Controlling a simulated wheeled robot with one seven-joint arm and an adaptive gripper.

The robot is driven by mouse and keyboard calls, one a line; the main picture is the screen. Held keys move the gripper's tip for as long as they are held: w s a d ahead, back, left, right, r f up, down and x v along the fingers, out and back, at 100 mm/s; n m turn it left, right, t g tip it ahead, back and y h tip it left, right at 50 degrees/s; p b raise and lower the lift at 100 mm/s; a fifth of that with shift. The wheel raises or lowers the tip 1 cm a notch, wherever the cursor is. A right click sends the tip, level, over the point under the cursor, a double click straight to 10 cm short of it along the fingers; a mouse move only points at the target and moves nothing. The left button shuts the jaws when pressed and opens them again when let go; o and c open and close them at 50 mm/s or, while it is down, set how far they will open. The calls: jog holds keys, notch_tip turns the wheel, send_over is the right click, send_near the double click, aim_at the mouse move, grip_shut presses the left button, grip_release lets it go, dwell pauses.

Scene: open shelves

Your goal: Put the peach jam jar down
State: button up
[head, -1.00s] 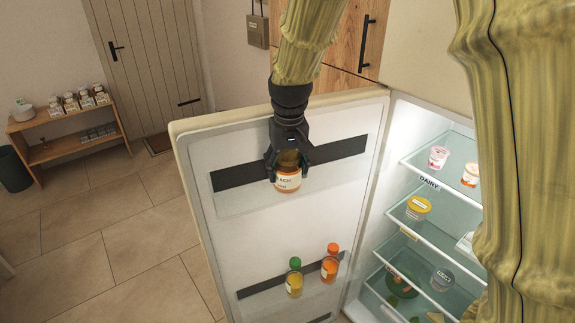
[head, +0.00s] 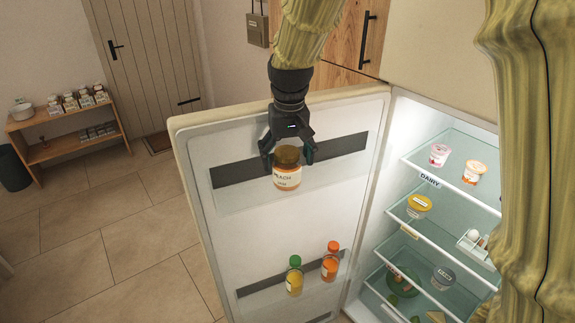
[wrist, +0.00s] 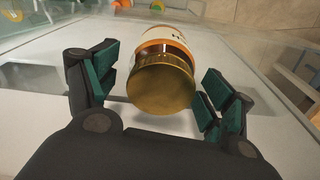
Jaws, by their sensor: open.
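In the wrist view the jar's lid (wrist: 161,90) lies between the two open green-padded fingers (wrist: 155,95), with a gap on each side. The jar's base is hard to make out behind the clear bin front.
Two bottles, one green-capped (head: 295,277) and one orange-capped (head: 330,262), stand in the lower door bin. Fridge shelves at right hold a yellow-lidded tub (head: 418,205) and several cups. The upper bin has free room on both sides of the jar.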

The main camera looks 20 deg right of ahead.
jog(key=r+b, duration=0.1)
jog(key=r, duration=0.2)
jog(key=r+b, duration=0.1)
jog(key=r, duration=0.2)
jog(key=s+r+b, duration=0.1)
jog(key=r, duration=0.2)
jog(key=shift+s+r+b, duration=0.1)
jog(key=shift+r+b, duration=0.25)
jog(key=shift+b, duration=0.05)
